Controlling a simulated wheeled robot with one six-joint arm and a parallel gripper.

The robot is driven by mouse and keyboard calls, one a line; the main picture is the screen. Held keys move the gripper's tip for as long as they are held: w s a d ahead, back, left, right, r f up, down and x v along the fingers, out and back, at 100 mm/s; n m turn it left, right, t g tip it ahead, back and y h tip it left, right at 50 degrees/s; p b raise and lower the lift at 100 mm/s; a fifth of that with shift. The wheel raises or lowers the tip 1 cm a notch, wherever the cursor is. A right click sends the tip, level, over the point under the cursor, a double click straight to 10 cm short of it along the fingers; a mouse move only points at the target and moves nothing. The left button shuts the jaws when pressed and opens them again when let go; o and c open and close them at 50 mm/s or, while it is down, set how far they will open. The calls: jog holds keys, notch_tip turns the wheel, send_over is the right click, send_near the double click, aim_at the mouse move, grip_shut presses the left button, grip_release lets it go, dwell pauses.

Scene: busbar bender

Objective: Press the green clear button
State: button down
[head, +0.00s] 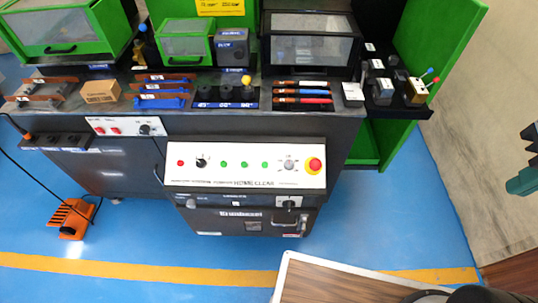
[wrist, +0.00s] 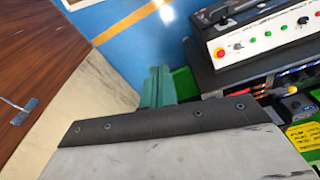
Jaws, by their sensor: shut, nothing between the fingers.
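The white control panel (head: 190,176) on the front of the bender has three green buttons in a row. The rightmost green button (head: 265,164) sits above lettering that seems to read CLEAR. In the wrist view the panel is turned around, and this green button (wrist: 254,39) is the one nearest the grey knob. My gripper (head: 521,183) is at the right edge of the head view, far right of the panel and partly cut off. In the wrist view its teal fingers (wrist: 157,88) are together and empty, apart from the panel.
A red emergency stop (head: 314,165) and a grey knob (head: 289,164) are right of the green buttons. A black knob (head: 201,162) and red light (head: 181,163) are left. A green cabinet side (head: 440,55) stands at right. Blue floor lies between my gripper and the bender.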

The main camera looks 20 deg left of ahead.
jog(key=w+a+f+n+h, duration=0.1)
jog(key=w+f+n+h, duration=0.25)
jog(key=w+n, duration=0.25)
jog(key=w+a+f+n+h, duration=0.1)
jog(key=w+f+n+h, duration=0.1)
jog(key=w+n+h, duration=0.35)
jog(key=w+a+f+n+t+h, duration=0.1)
jog(key=w+a+f+n+t, duration=0.55)
jog(key=w+a+n, duration=0.45)
jog(key=s+a+f+n+t+y, duration=0.3)
jog(key=a+f+n+y, duration=0.2)
jog(key=a+f+n, duration=0.5)
jog(key=s+a+f+n+t+y, duration=0.3)
jog(key=a+f+n, duration=0.8)
jog(key=a, duration=0.6)
jog(key=shift+s+a+y, duration=0.3)
jog(key=shift+s+y, duration=0.15)
jog(key=shift+y, duration=0.55)
jog(key=shift+t, duration=0.25)
